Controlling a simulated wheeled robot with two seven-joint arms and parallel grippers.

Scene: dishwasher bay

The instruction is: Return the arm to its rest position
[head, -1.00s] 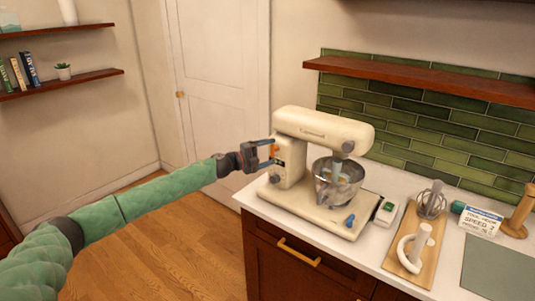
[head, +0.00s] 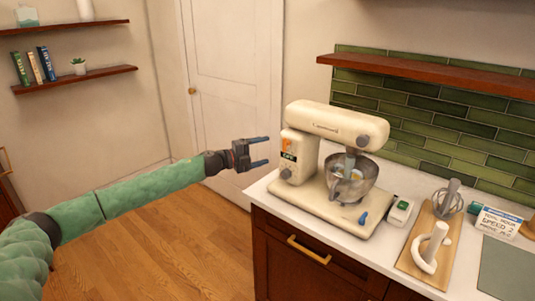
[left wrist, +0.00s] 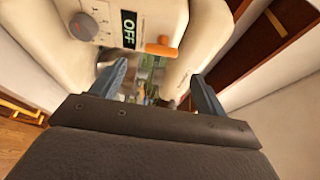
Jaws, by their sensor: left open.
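My left gripper (head: 262,151) is open and empty, in the air to the left of the mixer. Its two fingers show apart in the left wrist view (left wrist: 160,85) with nothing between them at close range. The cream stand mixer (head: 332,123) stands on the white counter, its head over a metal bowl (head: 350,180). The mixer's side carries an orange lever (head: 286,143), a dark display (head: 289,156) and a grey knob (head: 286,173). In the left wrist view the display (left wrist: 129,30) reads OFF, with the orange lever (left wrist: 162,47) beside it. My right gripper is not in view.
A wooden board (head: 412,262) with a whisk (head: 447,199) and a white beater (head: 433,245) lies right of the mixer. A brown shelf (head: 430,80) hangs above. Open floor lies left of the counter.

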